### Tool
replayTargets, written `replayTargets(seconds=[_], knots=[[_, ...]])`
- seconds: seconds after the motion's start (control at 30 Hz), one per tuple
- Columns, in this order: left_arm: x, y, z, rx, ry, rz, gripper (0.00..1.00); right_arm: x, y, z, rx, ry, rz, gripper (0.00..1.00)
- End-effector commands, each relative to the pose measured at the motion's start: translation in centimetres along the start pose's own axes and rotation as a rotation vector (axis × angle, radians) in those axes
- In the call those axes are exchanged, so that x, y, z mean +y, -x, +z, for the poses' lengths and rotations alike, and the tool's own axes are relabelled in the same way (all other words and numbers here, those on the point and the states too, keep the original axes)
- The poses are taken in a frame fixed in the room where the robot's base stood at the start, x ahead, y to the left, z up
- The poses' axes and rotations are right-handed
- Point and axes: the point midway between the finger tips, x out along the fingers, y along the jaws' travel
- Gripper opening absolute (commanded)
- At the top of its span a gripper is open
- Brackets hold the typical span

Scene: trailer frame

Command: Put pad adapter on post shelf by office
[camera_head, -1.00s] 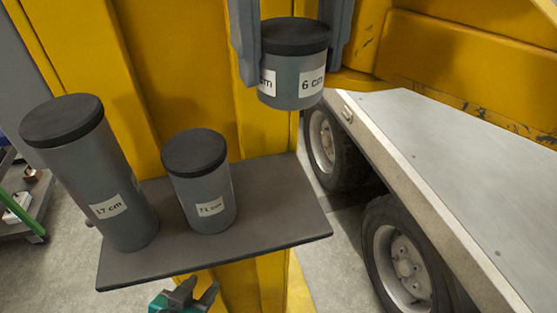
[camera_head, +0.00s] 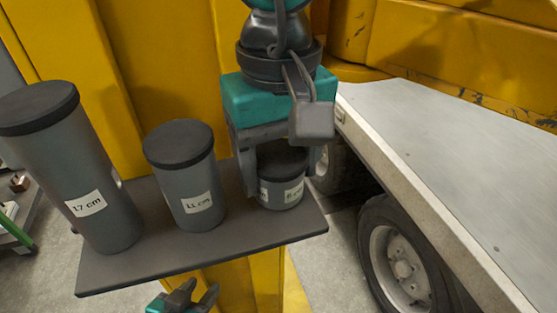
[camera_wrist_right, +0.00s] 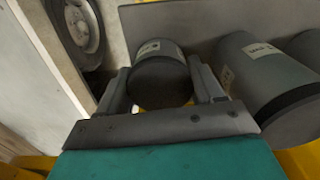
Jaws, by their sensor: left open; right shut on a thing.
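The short grey pad adapter (camera_head: 280,190) with a black top and a 6 cm label is at the right end of the dark post shelf (camera_head: 180,262). My right gripper (camera_head: 280,180) is shut on it from above, with a finger on either side. The adapter is upright and appears to be on or just above the shelf; contact is hard to tell. In the right wrist view the adapter (camera_wrist_right: 160,75) sits between the fingers. My left gripper (camera_head: 190,298) is open and empty below the shelf's front edge.
An 11 cm adapter (camera_head: 185,178) stands mid-shelf, close left of my right gripper. A taller 17 cm adapter (camera_head: 75,170) stands at the left end. The yellow post is behind. A trailer deck (camera_head: 450,170) and wheels (camera_head: 400,255) are to the right.

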Motion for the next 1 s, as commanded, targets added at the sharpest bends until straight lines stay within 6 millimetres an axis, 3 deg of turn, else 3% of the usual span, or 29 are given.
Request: replayTargets(seconds=[0.3,0.33,0.57,0.83,1.0], knots=[[-0.1,-0.2,0.3,0.001,-0.002,0.000,0.43,0.0,-0.3,0.0,0.001,0.001,-0.001,0.14],[-0.1,-0.2,0.2,0.000,-0.003,0.001,0.43,0.0,-0.3,0.0,0.000,0.001,0.000,0.68],[-0.1,-0.1,0.2,-0.001,-0.004,0.000,0.43,0.0,-0.2,0.0,-0.001,0.001,0.000,0.90],[-0.1,-0.1,0.1,-0.001,-0.004,0.000,0.43,0.0,-0.1,0.0,0.000,0.001,0.001,0.92],[-0.2,0.1,-0.2,0.002,-0.005,-0.003,0.43,-0.1,1.5,-0.1,0.001,-0.001,-0.002,0.92]])
